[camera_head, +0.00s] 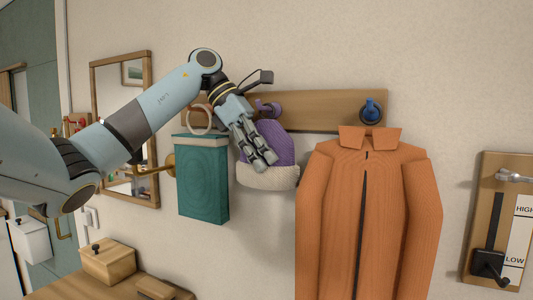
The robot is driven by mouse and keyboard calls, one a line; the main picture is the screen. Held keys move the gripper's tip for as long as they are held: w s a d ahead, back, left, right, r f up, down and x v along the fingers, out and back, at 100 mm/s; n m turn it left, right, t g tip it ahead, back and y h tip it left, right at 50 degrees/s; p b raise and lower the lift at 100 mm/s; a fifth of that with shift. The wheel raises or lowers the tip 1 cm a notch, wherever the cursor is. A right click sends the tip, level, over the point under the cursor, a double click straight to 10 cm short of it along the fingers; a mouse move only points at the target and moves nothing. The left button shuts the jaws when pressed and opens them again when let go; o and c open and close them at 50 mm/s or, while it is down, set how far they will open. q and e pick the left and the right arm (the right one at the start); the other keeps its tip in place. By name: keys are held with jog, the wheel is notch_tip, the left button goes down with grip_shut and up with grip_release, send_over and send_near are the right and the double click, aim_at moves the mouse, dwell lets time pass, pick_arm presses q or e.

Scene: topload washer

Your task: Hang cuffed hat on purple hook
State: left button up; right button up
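The cuffed hat (284,146) is purple with a fluffy white cuff (270,177) at the bottom. It is upright against the wall, just below the purple hook (268,108) on the wooden rail (325,109). I cannot tell whether the hat's top is caught on the hook. My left gripper (264,162) points down over the hat's left front, its fingertips just above the cuff. The fingers look close together and hide part of the hat. Whether they grip the fabric is unclear. My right gripper is not in view.
An orange jacket (400,210) hangs from a blue hook (370,110) close right of the hat. A teal hanging item (203,185) with a pale ring (200,120) is close left. A wooden box (108,262) stands lower left. A lever panel (487,220) is far right.

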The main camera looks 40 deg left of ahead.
pick_arm(q)
jog(key=o, duration=0.5)
jog(key=shift+o, duration=0.2)
jog(key=v, duration=1.2)
jog(key=shift+r, duration=0.1)
